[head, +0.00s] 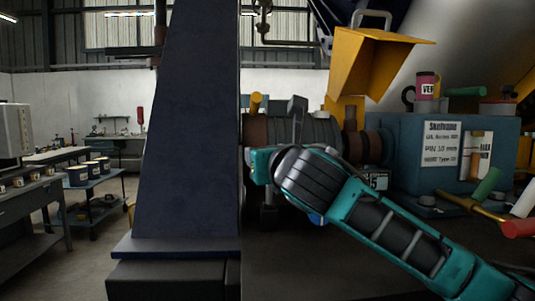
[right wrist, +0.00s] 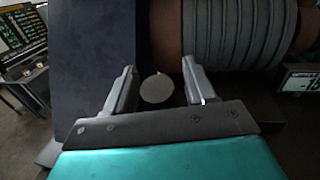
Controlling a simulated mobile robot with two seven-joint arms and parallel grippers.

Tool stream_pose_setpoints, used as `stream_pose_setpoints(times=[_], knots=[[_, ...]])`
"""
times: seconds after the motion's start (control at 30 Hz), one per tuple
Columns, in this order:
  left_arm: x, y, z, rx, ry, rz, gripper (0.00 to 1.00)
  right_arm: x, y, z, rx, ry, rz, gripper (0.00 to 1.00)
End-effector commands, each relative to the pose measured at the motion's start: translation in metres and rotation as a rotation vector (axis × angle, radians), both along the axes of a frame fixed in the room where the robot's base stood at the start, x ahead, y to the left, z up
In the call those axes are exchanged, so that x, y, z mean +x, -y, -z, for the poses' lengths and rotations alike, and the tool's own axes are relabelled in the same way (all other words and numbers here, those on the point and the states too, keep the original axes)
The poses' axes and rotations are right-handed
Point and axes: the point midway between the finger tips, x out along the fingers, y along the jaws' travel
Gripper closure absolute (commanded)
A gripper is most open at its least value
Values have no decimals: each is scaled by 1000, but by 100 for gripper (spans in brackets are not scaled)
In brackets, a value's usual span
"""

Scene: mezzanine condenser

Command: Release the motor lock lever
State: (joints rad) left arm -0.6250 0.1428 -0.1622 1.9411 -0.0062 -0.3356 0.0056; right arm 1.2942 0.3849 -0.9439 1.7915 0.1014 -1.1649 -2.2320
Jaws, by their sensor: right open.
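The ribbed grey motor (head: 318,130) lies on its side between the dark blue column and the blue gearbox in the head view. An upright grey lever-like piece (head: 297,106) and a short orange-yellow handle (head: 256,103) stand at its top; I cannot tell which is the lock lever. My right arm reaches in from the right, and its hand hides the motor's lower front. In the right wrist view my right gripper (right wrist: 158,68) is open. A pale round disc (right wrist: 157,89) shows between its fingers, with no visible contact. My left gripper is out of view.
The dark blue column (head: 195,130) stands close left of the motor. The blue gearbox (head: 460,150) with labels stands to the right, with colored handles near it. A yellow hood (head: 370,65) hangs above. Workbenches are far left.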

Motion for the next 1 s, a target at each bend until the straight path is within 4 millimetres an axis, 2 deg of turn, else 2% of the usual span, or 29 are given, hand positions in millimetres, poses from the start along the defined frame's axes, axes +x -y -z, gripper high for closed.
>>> stream_pose_setpoints(times=[0.2, 0.77, 1.0], knots=[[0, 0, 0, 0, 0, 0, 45, 0, 0, 0, 0, 0, 0, 47], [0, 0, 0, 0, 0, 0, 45, 0, 0, 0, 0, 0, 0, 100], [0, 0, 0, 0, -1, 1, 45, 0, 0, 0, 0, 0, 0, 100]])
